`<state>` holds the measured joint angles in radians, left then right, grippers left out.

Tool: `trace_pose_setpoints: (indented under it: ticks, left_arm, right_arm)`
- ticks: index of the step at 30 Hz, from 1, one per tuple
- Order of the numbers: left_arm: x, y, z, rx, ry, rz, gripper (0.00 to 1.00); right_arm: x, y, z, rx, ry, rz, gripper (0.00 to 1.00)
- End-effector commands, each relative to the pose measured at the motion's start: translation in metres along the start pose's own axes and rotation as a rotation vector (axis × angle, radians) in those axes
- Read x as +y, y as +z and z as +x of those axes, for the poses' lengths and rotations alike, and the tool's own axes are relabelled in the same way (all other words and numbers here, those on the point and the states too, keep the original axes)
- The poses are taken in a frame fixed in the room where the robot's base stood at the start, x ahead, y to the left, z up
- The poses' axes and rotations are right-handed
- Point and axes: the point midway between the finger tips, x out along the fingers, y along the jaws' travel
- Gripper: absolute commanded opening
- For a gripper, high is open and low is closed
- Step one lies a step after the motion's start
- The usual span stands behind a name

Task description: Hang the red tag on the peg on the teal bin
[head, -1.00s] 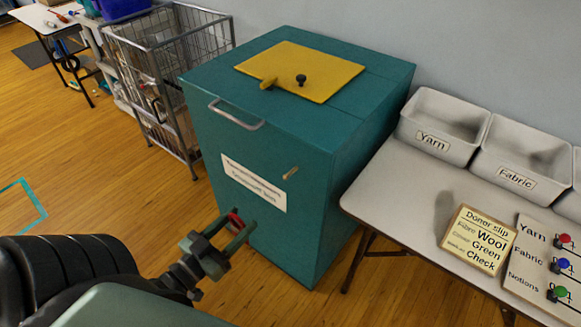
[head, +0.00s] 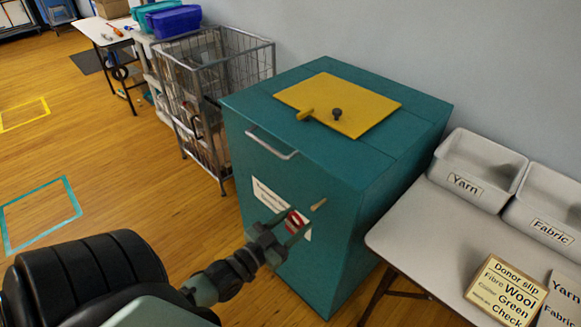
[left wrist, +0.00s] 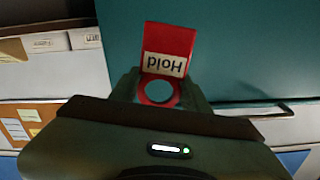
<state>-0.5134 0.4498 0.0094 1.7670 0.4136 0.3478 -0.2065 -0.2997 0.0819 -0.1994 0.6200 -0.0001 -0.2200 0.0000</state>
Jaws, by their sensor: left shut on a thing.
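The teal bin (head: 345,240) stands upright in the middle of the head view, with a yellow lid on top. My left gripper (head: 297,226) is shut on the red tag (head: 295,221) in front of the label, a little left of and below the peg. In the left wrist view the tag (left wrist: 168,42) reads "Hold" upside down, and its round hole lies between the fingers. The peg cannot be made out there. My right gripper is out of view.
A wire cage cart (head: 245,62) stands left of the bin. A table (head: 415,225) with grey Yarn (head: 478,172) and Fabric (head: 545,208) trays and a donor slip (head: 506,290) stands close on the right. The wooden floor (head: 130,180) at left is open.

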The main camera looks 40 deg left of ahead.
Motion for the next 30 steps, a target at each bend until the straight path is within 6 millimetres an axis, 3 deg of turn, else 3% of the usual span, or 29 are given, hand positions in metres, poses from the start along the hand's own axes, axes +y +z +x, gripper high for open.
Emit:
trace_pose_setpoints:
  ticks: [30]
  left_arm:
    - [0.001,0.007,0.061,0.002,0.0,-0.001,0.03]
  right_arm:
    - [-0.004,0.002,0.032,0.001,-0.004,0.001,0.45]
